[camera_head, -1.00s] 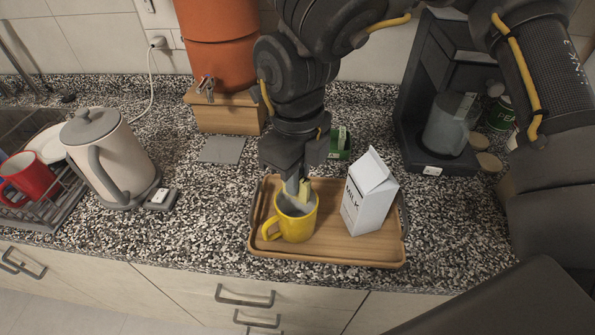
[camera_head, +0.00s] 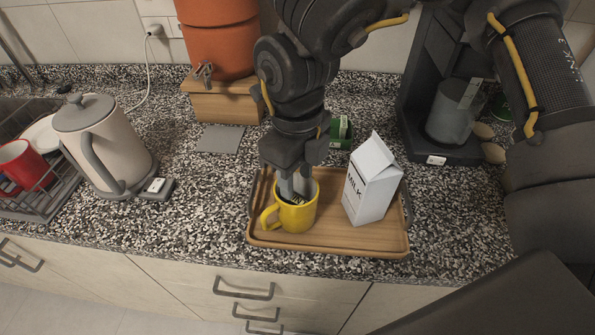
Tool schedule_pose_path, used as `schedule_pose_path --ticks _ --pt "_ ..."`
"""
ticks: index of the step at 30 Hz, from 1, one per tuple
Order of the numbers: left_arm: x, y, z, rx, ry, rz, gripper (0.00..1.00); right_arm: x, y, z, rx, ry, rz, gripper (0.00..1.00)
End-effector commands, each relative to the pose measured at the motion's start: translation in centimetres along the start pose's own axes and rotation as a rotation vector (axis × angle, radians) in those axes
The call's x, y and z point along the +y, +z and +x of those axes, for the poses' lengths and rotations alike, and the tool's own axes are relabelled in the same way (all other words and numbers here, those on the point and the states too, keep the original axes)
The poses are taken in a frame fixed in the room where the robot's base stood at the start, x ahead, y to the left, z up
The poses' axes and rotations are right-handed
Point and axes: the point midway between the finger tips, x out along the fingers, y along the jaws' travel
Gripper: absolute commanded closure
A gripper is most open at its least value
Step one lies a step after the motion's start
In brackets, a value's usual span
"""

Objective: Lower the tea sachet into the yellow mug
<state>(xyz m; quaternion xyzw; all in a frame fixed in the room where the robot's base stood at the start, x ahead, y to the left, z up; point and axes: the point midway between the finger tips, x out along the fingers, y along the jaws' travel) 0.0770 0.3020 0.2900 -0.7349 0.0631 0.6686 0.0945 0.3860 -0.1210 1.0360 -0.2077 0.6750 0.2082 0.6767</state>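The yellow mug (camera_head: 291,216) stands upright on the left part of the wooden tray, its handle toward the left. My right gripper (camera_head: 295,190) points down into the mug's mouth, its two grey fingertips inside the rim with a gap between them. A small part of what looks like the tea sachet (camera_head: 299,200) shows inside the mug just below the fingers. The rest of it is hidden by the mug wall and the fingers. My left gripper is out of view.
A milk carton (camera_head: 371,184) stands right of the mug on the tray (camera_head: 335,239). A kettle (camera_head: 103,143) is at left beside a rack with a red mug (camera_head: 24,165). An orange dispenser (camera_head: 217,38) and a coffee machine (camera_head: 435,145) stand behind. A green box (camera_head: 341,132) is behind the tray.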

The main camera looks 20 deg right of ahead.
Motion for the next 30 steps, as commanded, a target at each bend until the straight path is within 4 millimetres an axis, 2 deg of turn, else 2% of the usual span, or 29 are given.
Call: schedule_pose_path --ticks 7,10,14,21,24,30 --pt "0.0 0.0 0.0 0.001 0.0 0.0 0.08 0.0 0.0 -0.1 0.0 0.0 0.0 0.61" --pt "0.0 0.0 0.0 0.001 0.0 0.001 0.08 0.0 0.1 -0.9 -0.003 -0.001 0.001 0.61" --pt "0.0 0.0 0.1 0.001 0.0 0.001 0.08 0.0 0.1 -3.0 -0.005 0.0 0.002 0.61" --pt "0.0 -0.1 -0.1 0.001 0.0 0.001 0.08 0.0 0.0 -7.9 -0.004 -0.002 0.002 0.61" --pt "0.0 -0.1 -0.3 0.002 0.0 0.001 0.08 0.0 0.0 -9.4 -0.003 -0.002 0.002 0.61" --pt "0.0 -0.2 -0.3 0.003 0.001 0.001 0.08 0.0 0.0 -10.7 0.0 0.0 0.001 0.61"
